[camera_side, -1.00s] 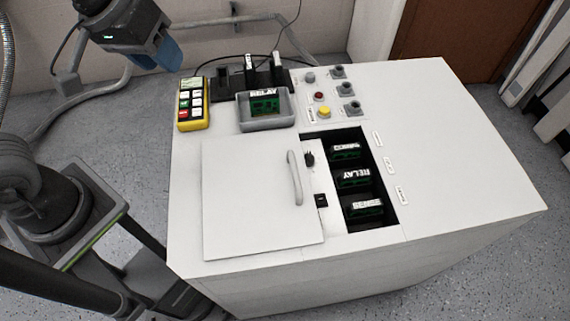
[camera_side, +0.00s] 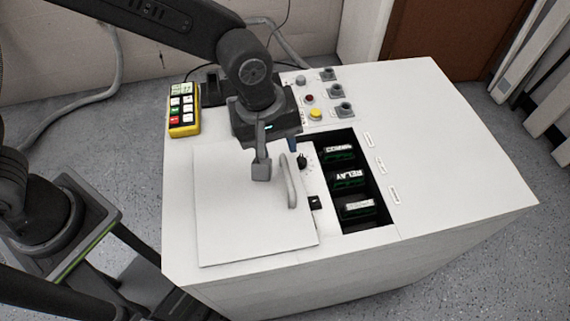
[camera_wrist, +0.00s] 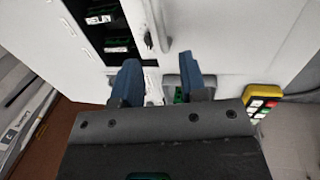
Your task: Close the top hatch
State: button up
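The top hatch (camera_side: 240,205) is a flat white panel lying on the left part of the cabinet top, beside the opening (camera_side: 368,205). Its pale bar handle (camera_side: 291,182) runs along its right side. The opening is uncovered and shows dark modules with white labels, one reading RELAY (camera_side: 348,179). My gripper (camera_side: 277,160) is over the upper part of the hatch, near the handle's upper end. Its fingers are apart with nothing between them, as the wrist view (camera_wrist: 162,78) also shows. I cannot tell its exact height above the hatch.
A yellow keypad (camera_side: 185,113) stands at the cabinet's back left. Buttons and grey connectors (camera_side: 343,110) stand behind the opening. The cabinet's right side (camera_side: 455,150) is clear.

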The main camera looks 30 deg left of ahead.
aim_at(287, 171)
jog(key=f, duration=0.5)
jog(key=w+d+f, duration=0.1)
jog(key=f, duration=0.1)
jog(key=shift+f, duration=0.4)
grip_shut()
